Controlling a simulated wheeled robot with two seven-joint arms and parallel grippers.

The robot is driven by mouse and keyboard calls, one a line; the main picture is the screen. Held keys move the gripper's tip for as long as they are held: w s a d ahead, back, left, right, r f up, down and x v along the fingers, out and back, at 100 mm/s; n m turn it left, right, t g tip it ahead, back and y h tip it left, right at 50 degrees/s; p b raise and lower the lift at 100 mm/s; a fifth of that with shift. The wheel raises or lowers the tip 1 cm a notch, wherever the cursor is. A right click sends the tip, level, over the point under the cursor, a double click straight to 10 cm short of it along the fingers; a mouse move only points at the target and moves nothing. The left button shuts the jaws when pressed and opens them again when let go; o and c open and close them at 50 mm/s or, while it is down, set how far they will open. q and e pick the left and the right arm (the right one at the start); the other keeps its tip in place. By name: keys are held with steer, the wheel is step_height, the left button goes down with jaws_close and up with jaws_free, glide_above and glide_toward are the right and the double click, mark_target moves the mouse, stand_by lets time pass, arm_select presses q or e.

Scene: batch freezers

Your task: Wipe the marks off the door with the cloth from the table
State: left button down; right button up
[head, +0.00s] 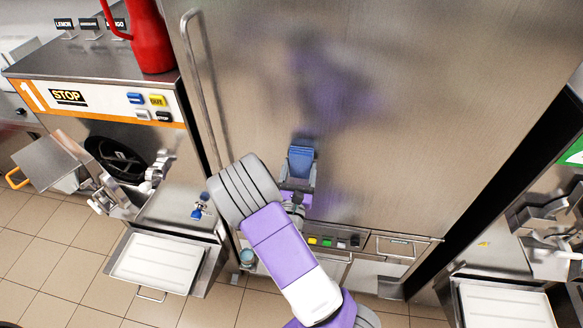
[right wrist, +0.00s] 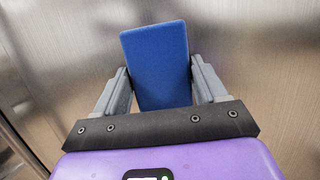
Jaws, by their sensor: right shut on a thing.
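The door (head: 400,90) is a large brushed-steel panel in front of me, with a long vertical handle (head: 203,90) at its left. My right gripper (head: 299,172) is at the lower middle of the door, shut on the blue cloth (head: 301,158). In the right wrist view the cloth (right wrist: 155,65) looks like a flat blue pad between the two grey fingers, facing the door. I cannot tell whether it touches the steel. Blurred purple and grey patches on the door look like reflections; I cannot make out distinct marks. My left gripper is not in view.
A machine (head: 110,105) with a STOP label stands at the left, with a red jug (head: 150,38) on top and a white tray (head: 158,262) below. Another machine (head: 545,215) stands at the right. Small coloured buttons (head: 328,242) sit under the door. Tiled floor shows at lower left.

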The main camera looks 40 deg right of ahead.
mark_target(263, 152)
steer(key=shift+s+d, duration=0.15)
steer(key=shift+s, duration=0.05)
steer(key=shift+w+a+p, duration=0.45)
steer(key=shift+w+a, duration=0.2)
steer(key=shift+w, duration=0.15)
steer(key=shift+w+a+p, duration=0.25)
steer(key=shift+w+a, duration=0.75)
steer(key=shift+w, duration=0.2)
steer(key=shift+w+a+p, duration=0.2)
steer(key=shift+w+a, duration=0.8)
steer(key=shift+w, duration=0.15)
steer(key=shift+w+a, duration=1.2)
steer(key=shift+w, duration=0.3)
steer(key=shift+s+a, duration=0.3)
steer(key=shift+a, duration=0.25)
steer(key=shift+s+a+p, duration=0.3)
steer(key=shift+s+a, duration=1.35)
steer(key=shift+a, duration=0.05)
steer(key=shift+a, duration=0.1)
steer(key=shift+s+a, duration=0.95)
steer(key=shift+a, duration=0.1)
